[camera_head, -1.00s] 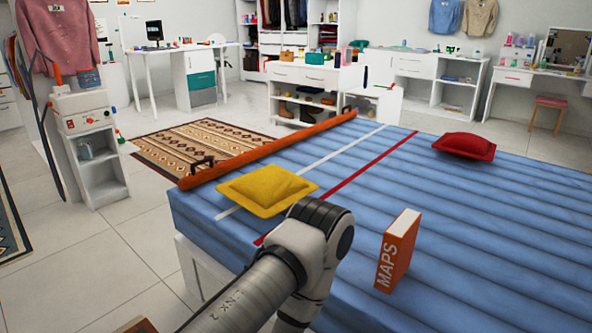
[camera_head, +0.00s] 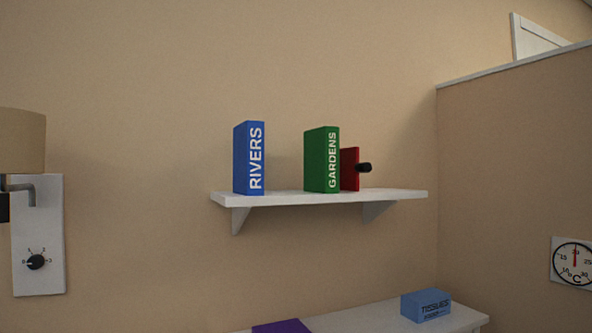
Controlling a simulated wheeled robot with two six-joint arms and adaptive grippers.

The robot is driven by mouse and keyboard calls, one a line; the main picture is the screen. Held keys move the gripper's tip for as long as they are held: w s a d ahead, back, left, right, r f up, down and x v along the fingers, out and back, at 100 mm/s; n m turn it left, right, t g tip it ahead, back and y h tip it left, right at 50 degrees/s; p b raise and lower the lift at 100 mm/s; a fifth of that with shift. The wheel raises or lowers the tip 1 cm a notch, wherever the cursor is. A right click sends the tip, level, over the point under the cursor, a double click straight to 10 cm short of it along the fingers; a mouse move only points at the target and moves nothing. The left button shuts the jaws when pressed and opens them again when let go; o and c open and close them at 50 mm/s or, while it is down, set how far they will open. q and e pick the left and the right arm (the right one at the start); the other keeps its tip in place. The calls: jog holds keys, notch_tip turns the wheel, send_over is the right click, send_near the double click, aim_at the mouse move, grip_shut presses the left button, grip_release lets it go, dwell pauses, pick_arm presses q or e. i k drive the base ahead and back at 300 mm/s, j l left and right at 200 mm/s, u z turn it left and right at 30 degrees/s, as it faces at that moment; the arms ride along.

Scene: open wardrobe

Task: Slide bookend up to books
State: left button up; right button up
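I cannot tell whether the two touch. The blue RIVERS book (camera_head: 248,158) stands upright near the shelf's left end, with a clear gap between it and the green book. Neither of my grippers is in view.
A white surface (camera_head: 370,318) below the shelf holds a blue tissues box (camera_head: 426,305) and a purple item (camera_head: 281,327). A wall lamp (camera_head: 22,140) with a dial panel is at left. A partition (camera_head: 515,180) with a thermometer dial (camera_head: 573,263) is at right.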

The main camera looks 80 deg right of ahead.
aim_at(350, 168)
jog(key=z, duration=3.05)
